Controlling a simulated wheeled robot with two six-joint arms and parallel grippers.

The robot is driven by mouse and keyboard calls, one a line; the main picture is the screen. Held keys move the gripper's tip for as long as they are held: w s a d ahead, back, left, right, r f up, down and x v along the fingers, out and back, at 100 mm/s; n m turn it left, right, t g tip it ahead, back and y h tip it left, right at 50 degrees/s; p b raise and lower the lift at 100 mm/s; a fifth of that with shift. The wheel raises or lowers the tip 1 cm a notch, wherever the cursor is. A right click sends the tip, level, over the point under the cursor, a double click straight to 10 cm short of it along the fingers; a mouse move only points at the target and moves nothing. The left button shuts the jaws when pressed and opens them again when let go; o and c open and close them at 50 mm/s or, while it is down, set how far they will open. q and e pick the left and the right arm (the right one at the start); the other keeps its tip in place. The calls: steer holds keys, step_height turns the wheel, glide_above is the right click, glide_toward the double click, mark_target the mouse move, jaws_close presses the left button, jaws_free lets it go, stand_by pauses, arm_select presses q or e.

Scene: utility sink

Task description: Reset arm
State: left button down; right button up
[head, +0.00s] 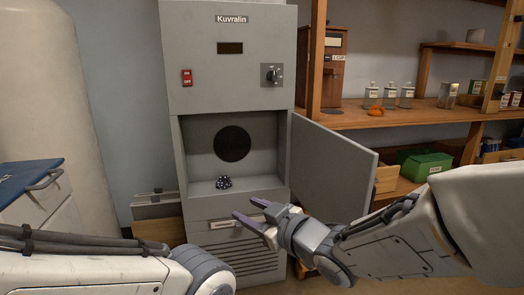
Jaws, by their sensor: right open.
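My right gripper (250,217) is open and empty, reaching in from the right in front of the lower part of a grey cabinet (215,95) marked "Kuvralin". Its two purple-grey fingers point left. My left arm shows at the bottom left, but its gripper is out of the frame. The cabinet's door (325,170) stands open to the right. A small dark speckled object (224,183) sits on the floor of the open compartment, apart from my right gripper, behind and above its fingers.
A red switch (187,77) and a dark knob (271,75) are on the cabinet front. Wooden shelves (430,115) with bottles and a green box (424,165) stand at the right, behind my right arm. A blue-topped cart (28,180) is at the left.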

step_height(320, 180, up, 3)
steer(key=s+a+p, duration=0.1)
steer(key=s+a, duration=0.1)
steer(key=a, duration=0.1)
steer(key=s+d+f+m+g+h, duration=0.3)
steer(key=s+d+f+g+h, duration=0.2)
steer(key=s+f, duration=0.5)
steer(key=s+d+f+g+h, duration=0.2)
steer(key=s+f+g, duration=0.15)
steer(key=s, duration=0.35)
steer(key=s+d+f+g+h, duration=0.2)
steer(key=s+d+g, duration=0.15)
steer(key=s, duration=0.35)
arm_select(q)
step_height(320, 180, up, 28)
steer(key=s+a+p, duration=0.1)
steer(key=p, duration=2.6)
steer(key=shift+s+n, duration=0.15)
steer(key=shift+n, duration=0.15)
arm_select(e)
step_height(320, 180, up, 27)
steer(key=shift+a+m, duration=0.3)
steer(key=shift+s+r, duration=0.1)
